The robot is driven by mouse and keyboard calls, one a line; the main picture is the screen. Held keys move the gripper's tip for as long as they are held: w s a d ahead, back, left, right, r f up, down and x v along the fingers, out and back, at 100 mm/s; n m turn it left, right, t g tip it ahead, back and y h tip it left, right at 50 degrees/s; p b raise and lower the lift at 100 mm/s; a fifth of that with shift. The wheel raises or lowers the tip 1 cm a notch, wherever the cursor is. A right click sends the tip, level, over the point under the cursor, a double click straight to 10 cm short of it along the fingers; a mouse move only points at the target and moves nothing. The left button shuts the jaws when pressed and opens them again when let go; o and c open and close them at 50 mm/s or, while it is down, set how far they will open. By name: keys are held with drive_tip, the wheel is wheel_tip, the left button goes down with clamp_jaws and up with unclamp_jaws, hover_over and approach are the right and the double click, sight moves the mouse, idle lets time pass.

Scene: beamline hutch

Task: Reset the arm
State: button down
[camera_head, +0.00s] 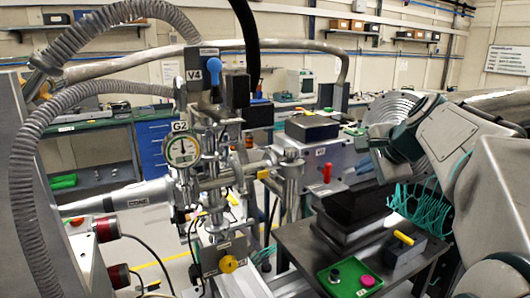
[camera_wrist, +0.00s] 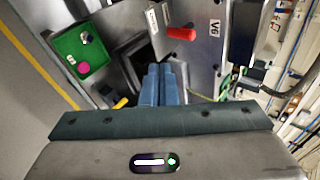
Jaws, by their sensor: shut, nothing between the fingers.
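My gripper (camera_wrist: 160,72) shows in the wrist view with its two blue-grey fingers together and nothing between them. The fingers point toward a dark square recess and a grey metal panel. A red handle (camera_wrist: 181,33) is on the panel, up and right of the fingertips, apart from them. My grey and green arm fills the right side of the head view, bent beside the bench equipment.
A green tray (camera_head: 335,285) holding a pink puck (camera_head: 367,281) lies on a dark table (camera_head: 300,240). A block with a yellow handle (camera_head: 403,238) stands nearby. The red handle (camera_head: 327,172), gauge (camera_head: 182,151), blue V4 handle (camera_head: 208,53) and grey hoses (camera_head: 22,180) crowd the left and middle.

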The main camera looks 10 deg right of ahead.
drive_tip(key=s+a+f+n+g, duration=0.3)
drive_tip(key=s+a+f+n, duration=0.4)
drive_tip(key=s+f, duration=0.3)
drive_tip(key=s+a+f+n+g+h, duration=0.1)
drive_tip(key=s+a+f+n+g, duration=0.2)
drive_tip(key=s+a+f+n, duration=0.4)
drive_tip(key=s+f+n, duration=0.2)
drive_tip(key=s+f, duration=0.1)
drive_tip(key=f, duration=0.2)
drive_tip(key=shift+a, duration=0.35)
drive_tip(key=shift+s+f, duration=0.1)
